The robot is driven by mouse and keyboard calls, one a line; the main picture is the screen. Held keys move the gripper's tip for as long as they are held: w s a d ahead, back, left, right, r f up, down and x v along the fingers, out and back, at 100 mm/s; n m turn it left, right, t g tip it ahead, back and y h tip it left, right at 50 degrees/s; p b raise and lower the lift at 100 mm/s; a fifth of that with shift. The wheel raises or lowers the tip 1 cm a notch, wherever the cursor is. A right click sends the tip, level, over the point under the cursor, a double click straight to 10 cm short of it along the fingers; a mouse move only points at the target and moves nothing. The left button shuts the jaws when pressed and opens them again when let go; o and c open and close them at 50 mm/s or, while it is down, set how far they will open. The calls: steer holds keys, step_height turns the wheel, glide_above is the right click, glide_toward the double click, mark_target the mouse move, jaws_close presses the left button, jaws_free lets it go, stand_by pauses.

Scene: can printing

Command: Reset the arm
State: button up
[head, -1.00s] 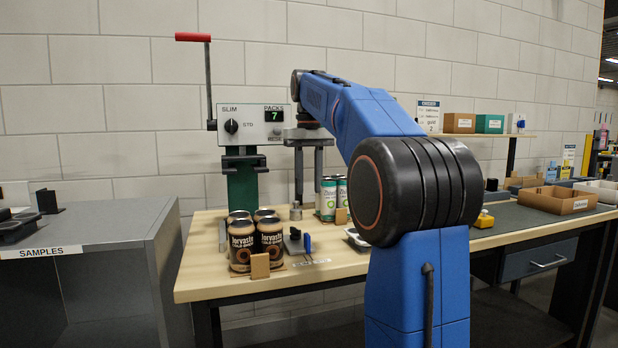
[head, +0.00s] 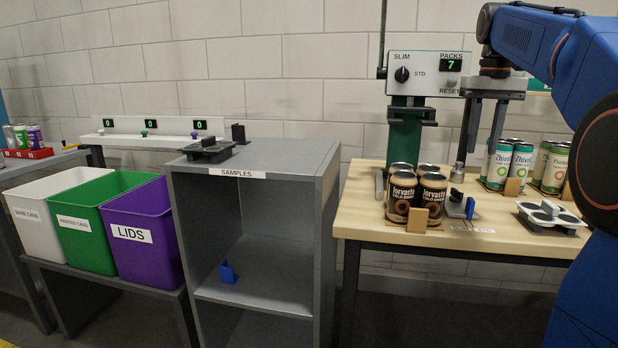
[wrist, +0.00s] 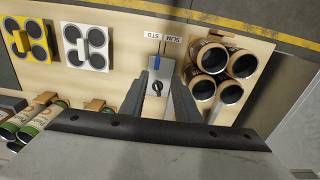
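My blue arm (head: 545,45) reaches in from the right in the head view, bent over the wooden workbench (head: 385,238). My gripper (head: 480,150) points down beside the can press, above the bench top. Its two fingers are apart with nothing held between them. In the wrist view, my gripper (wrist: 164,78) is over a small grey fixture with a blue lever (wrist: 157,57) and a dark knob. This fixture lies below the fingers, and I see no contact. A pack of dark coffee cans (wrist: 222,72) stands to its right there.
The can press (head: 427,75) stands behind the coffee cans, its display reading 7. Green-and-white cans (head: 510,160) and a white four-hole carrier (head: 550,216) are on the bench at right. A grey samples cabinet (head: 320,190) and white, green and purple bins (head: 150,235) stand left.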

steer(key=s+a+f+n+t, duration=0.2)
steer(key=s+a+f, duration=0.9)
steer(key=s+f, duration=0.25)
steer(key=s+a+f+t, duration=0.1)
steer(key=s+a+f, duration=0.1)
steer(key=s+f, duration=0.5)
steer(key=s+a+f+n+t, duration=0.1)
steer(key=s+a+f, duration=0.2)
steer(key=s+f, duration=0.5)
step_height(320, 180, down, 5)
steer(key=shift+a+r+t, duration=0.15)
steer(key=shift+a+t, duration=0.05)
steer(key=shift+t, duration=0.1)
steer(key=shift+r, duration=0.1)
